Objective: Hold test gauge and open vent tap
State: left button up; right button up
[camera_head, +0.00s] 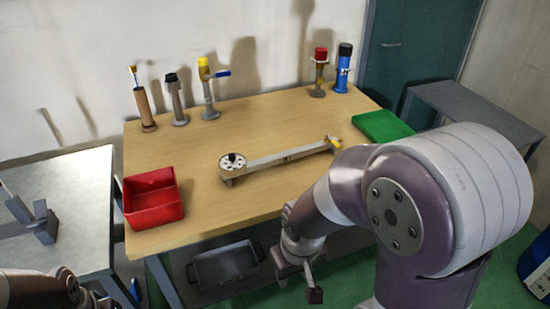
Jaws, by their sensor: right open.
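On the wooden table lies a long grey bar fitting (285,156). A round, light disc with a black knob (233,161) is at its left end and a small yellow part (333,142) at its right end. A post with a yellow top and blue lever (208,88) stands at the back left. I cannot tell which of these is the test gauge or the vent tap. My right gripper (299,279) is open and empty, low in front of the table's front edge, apart from everything on it. My left arm (45,290) shows at the bottom left; its fingers are not clear.
A red bin (153,205) sits at the table's front left and a green tray (382,126) at the right. Several other upright fittings line the back, including a red-topped one (319,72) and a blue one (343,68). A grey bin (226,266) is underneath.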

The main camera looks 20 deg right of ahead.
aim_at(333, 142)
jog(key=i+l+z, duration=1)
